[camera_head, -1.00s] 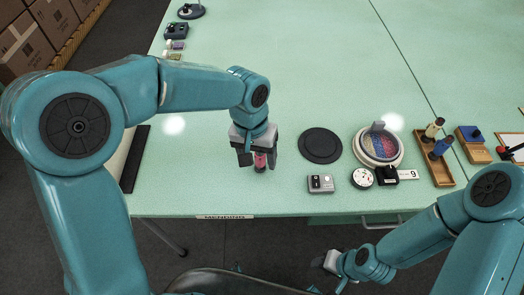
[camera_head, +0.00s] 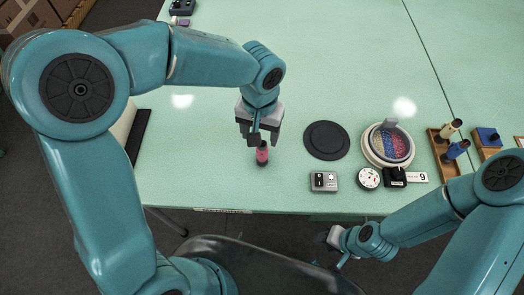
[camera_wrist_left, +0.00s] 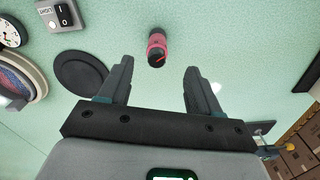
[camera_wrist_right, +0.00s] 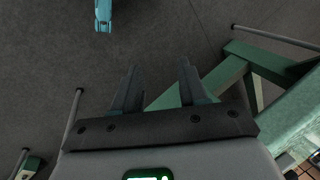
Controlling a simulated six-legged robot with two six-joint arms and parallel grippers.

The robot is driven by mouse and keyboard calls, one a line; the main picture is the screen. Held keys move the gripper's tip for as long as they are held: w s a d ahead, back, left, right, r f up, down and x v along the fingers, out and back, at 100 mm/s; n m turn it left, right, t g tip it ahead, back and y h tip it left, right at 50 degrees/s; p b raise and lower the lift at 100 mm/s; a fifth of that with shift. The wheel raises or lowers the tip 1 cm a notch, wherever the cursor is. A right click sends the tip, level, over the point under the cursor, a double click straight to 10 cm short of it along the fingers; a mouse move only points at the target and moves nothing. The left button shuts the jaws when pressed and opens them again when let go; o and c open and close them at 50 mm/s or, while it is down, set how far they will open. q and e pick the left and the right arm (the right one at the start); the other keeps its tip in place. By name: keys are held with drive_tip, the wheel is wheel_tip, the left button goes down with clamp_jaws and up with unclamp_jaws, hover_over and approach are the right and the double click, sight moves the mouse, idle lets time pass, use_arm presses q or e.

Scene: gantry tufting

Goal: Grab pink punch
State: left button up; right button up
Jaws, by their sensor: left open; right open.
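The pink punch (camera_head: 262,153) stands on the green table near its front edge, a small pink cylinder with dark ends. It also shows in the left wrist view (camera_wrist_left: 157,47), ahead of the fingertips and roughly between their lines. My left gripper (camera_head: 258,138) is open and empty, just behind and above the punch, with its fingers pointing down. In the left wrist view its two fingers (camera_wrist_left: 159,75) are spread wide with nothing between them. My right gripper (camera_head: 333,240) is in front of the table edge, low; in the right wrist view it is open and empty (camera_wrist_right: 157,75).
A black disc (camera_head: 326,140) lies right of the punch. A grey switch box (camera_head: 323,181), a white dial (camera_head: 368,178), a round tray of coloured beads (camera_head: 389,146) and a wooden rack (camera_head: 441,158) stand further right. The table left of the punch is clear.

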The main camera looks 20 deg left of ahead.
sight(262, 146)
use_arm(q)
drive_tip(key=shift+w+d+f, duration=0.1)
drive_tip(key=shift+w+f, duration=0.05)
drive_tip(key=shift+f, duration=0.75)
wheel_tip(262, 146, down, 4)
drive_tip(key=shift+f+p, duration=0.25)
drive_tip(key=shift+p, duration=0.15)
drive_tip(key=shift+w+d+f, duration=0.1)
drive_tip(key=shift+w+f, duration=0.1)
drive_tip(key=shift+f, duration=0.15)
drive_tip(key=shift+s, duration=0.15)
drive_tip(key=shift+c, duration=0.8)
clamp_jaws()
